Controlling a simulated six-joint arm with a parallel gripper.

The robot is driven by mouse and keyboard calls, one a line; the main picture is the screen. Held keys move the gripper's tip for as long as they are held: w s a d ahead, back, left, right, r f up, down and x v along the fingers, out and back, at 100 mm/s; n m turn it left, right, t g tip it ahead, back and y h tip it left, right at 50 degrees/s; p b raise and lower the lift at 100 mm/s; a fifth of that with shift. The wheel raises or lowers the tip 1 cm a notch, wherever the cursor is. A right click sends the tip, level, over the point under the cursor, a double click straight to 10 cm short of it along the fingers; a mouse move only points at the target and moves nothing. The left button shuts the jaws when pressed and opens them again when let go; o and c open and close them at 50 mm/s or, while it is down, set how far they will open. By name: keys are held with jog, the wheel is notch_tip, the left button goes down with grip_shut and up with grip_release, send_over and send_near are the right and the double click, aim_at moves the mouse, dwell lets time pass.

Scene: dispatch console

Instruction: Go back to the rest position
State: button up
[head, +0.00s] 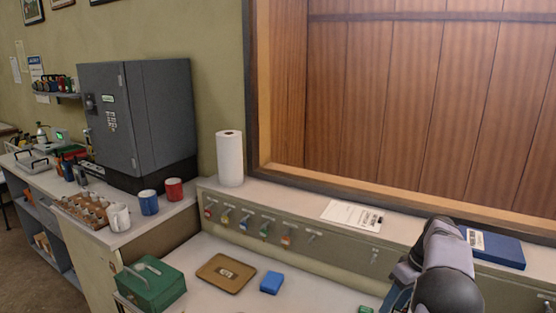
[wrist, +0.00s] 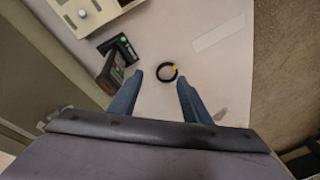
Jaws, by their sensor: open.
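My gripper (wrist: 158,90) is open in the wrist view, its two blue fingers apart with nothing between them. It points down over a pale worktop (wrist: 215,85). A black ring with a yellow mark (wrist: 167,72) lies on the worktop just past the fingertips, seemingly below them. In the head view my arm shows at the lower right, and the gripper itself is not clearly seen there. No marker of a rest position shows in either view.
A dark device (wrist: 112,72) stands close to the left finger, with a beige box (wrist: 90,12) beyond it. In the head view, a green box (head: 152,288), a brown tray (head: 226,284) and a blue block (head: 271,283) sit on the worktop. A ledge (head: 290,203) runs behind.

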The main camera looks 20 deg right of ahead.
jog(key=a+r+p, duration=0.1)
jog(key=a+r, duration=0.1)
jog(key=a, duration=1.1)
jog(key=s+a+f+m+g+h+p, duration=0.1)
jog(key=s+a+f+m+h+p, duration=0.1)
jog(key=s+a, duration=1.6)
jog(key=shift+s+a+f, duration=0.25)
jog(key=shift+s+a, duration=0.1)
jog(key=shift+a, duration=0.2)
